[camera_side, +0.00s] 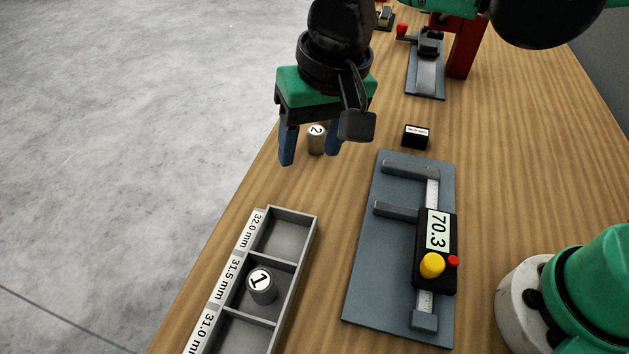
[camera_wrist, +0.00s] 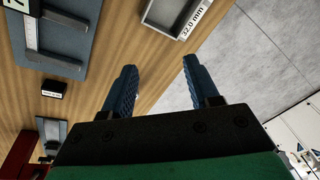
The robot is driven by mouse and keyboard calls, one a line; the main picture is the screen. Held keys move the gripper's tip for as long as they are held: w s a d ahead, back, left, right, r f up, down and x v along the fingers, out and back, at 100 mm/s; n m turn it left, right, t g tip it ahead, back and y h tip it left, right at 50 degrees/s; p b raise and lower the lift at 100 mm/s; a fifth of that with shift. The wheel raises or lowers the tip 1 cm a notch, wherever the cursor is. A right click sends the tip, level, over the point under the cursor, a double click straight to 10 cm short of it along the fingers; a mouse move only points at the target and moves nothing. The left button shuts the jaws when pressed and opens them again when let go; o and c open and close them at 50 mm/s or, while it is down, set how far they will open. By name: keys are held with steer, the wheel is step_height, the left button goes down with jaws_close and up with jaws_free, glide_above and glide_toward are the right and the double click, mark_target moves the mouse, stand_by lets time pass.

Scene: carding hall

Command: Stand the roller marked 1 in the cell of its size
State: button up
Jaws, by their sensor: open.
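The roller marked 1 (camera_side: 262,288) is a grey metal cylinder with a white top label. It stands upright in the middle cell, beside the 31.5 mm label, of the grey tray (camera_side: 300,262). The cell by 32.0 mm is empty; the one by 31.0 mm is cut by the frame edge. My gripper (camera_side: 310,158) is open and raised beyond the tray, apart from roller 1. The roller marked 2 (camera_side: 317,144) shows between its blue fingers in the side view; its depth relative to them is unclear. In the wrist view, nothing is clearly held between the fingers (camera_wrist: 158,66).
A digital caliper (camera_side: 436,262) reading 70.3, jaws apart, lies on a blue-grey plate (camera_side: 372,288) right of the tray. A small black labelled block (camera_side: 416,137) and a clamp-like device (camera_side: 426,75) are farther back. Bare wood lies between tray and plate.

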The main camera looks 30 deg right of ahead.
steer(key=d+f+n+t+h, duration=0.1)
steer(key=d+t, duration=0.4)
steer(key=d, duration=1.5)
steer(key=shift+s+f, duration=0.2)
steer(key=shift+s, duration=0.1)
